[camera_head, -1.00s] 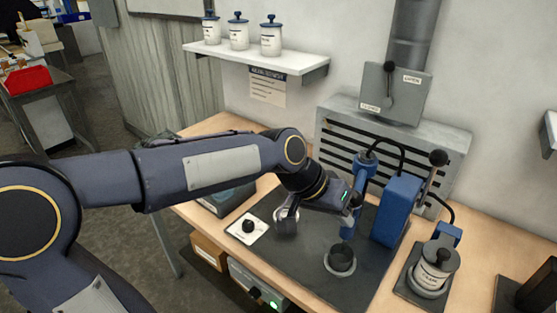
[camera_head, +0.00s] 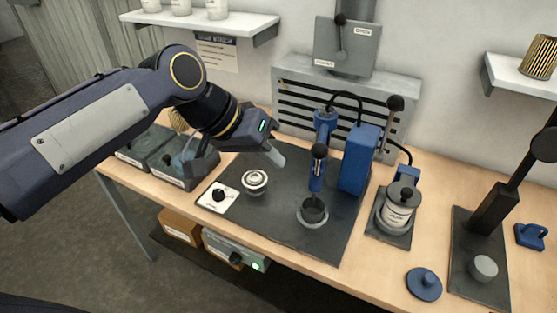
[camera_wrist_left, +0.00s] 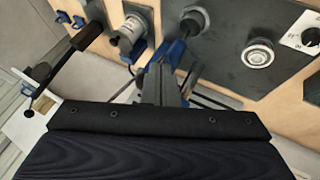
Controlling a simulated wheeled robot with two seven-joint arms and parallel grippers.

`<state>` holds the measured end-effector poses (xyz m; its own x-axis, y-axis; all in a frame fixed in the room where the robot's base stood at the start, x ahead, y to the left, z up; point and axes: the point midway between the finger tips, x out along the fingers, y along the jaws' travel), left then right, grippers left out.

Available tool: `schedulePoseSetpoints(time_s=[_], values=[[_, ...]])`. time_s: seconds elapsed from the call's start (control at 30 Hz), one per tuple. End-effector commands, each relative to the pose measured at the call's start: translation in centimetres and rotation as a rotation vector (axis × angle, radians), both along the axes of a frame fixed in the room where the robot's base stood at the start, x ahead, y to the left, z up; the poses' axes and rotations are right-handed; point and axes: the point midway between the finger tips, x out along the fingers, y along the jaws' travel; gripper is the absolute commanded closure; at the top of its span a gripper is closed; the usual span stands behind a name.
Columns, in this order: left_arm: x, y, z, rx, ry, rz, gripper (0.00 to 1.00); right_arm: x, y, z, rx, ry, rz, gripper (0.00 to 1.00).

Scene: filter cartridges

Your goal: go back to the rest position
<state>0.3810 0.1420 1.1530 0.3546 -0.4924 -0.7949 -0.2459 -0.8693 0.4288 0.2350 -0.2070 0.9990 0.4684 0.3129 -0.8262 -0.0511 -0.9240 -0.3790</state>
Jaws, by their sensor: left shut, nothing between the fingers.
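My left gripper (camera_head: 275,155) is shut and empty. In the head view it hangs above the dark mat (camera_head: 275,222), up and right of a round silver-white piece (camera_head: 255,182) on the mat, and apart from it. In the left wrist view the fingers (camera_wrist_left: 162,85) point out over the bench, and the round piece (camera_wrist_left: 257,56) lies to their right. My right gripper is not in view.
A blue press-like device (camera_head: 358,160) and a dark cup (camera_head: 313,210) stand on the mat. A labelled jar (camera_head: 397,208) stands to the right, near a black lever stand (camera_head: 492,210). A grey vent box (camera_head: 290,90) is behind. A shelf (camera_head: 245,27) hangs above.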

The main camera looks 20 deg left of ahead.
Motion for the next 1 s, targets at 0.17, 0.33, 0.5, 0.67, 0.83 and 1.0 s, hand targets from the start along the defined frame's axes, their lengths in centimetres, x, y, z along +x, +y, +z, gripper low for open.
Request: schedulePoseSetpoints(time_s=[0.17,0.33,0.5,0.67,0.83,1.0], values=[[-0.2,0.1,0.2,0.000,0.001,0.000,1.00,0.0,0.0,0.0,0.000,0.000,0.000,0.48],[-0.1,0.1,0.2,0.000,0.001,0.000,1.00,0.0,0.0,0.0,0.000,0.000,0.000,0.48],[-0.2,0.1,0.1,0.001,0.001,0.002,1.00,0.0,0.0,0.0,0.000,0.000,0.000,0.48],[-3.1,2.2,-2.5,0.032,0.003,0.073,1.00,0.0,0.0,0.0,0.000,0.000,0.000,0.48],[-9.1,5.5,-8.6,0.063,0.009,0.213,1.00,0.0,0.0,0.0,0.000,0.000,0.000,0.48],[-13.5,6.4,-13.7,0.061,0.016,0.299,1.00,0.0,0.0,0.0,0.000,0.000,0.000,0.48]])
